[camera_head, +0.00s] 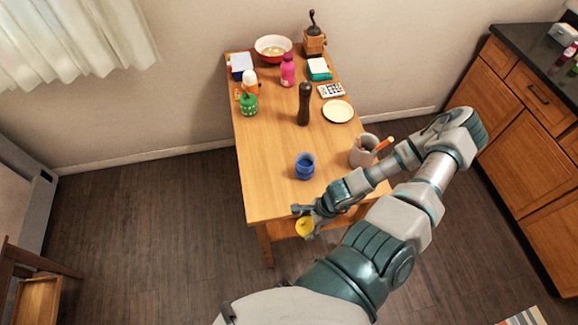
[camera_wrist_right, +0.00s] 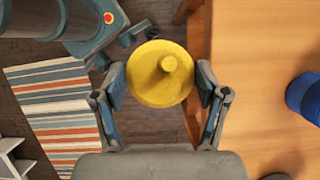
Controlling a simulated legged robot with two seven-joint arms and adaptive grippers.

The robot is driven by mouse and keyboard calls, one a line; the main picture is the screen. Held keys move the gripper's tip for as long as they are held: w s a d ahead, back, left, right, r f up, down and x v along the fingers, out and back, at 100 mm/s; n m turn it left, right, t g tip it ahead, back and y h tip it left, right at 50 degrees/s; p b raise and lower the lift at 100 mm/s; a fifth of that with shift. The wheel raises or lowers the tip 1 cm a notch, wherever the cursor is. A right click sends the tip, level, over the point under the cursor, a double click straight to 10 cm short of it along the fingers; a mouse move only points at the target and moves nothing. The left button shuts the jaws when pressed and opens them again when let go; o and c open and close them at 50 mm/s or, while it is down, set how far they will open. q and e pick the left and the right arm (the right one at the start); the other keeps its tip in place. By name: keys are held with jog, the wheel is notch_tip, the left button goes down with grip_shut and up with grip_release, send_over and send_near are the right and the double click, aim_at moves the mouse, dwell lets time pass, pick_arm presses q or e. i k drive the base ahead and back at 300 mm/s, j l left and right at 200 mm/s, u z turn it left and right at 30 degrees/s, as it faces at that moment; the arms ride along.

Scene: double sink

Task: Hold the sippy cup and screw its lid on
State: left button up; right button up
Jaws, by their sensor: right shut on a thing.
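The sippy cup (camera_head: 305,166) is blue and stands upright and open on the wooden table, near its front edge. Part of it shows at the right edge of the right wrist view (camera_wrist_right: 304,97). The yellow lid (camera_head: 304,227) is in my right gripper (camera_head: 302,212), just off the table's front edge. In the right wrist view the round lid (camera_wrist_right: 150,88) with its spout sits between the two fingers (camera_wrist_right: 160,86), which are shut on its sides. The lid is apart from the cup. My left gripper is not in view.
On the table (camera_head: 265,190), a grey crock (camera_head: 362,152) with utensils stands right of the cup, close to my right arm. A dark pepper mill (camera_head: 304,104) and a cream plate (camera_head: 338,111) stand behind it. The table left of the cup is clear.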

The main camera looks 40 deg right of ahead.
aim_at(305, 161)
jog(key=k+l+u, duration=0.2)
jog(key=l, duration=0.25)
jog(key=k+l+u, duration=0.2)
jog(key=l, duration=0.25)
jog(key=k+l+u, duration=0.15)
jog(key=l, duration=0.25)
jog(key=k+l+u, duration=0.2)
jog(key=k+l, duration=0.15)
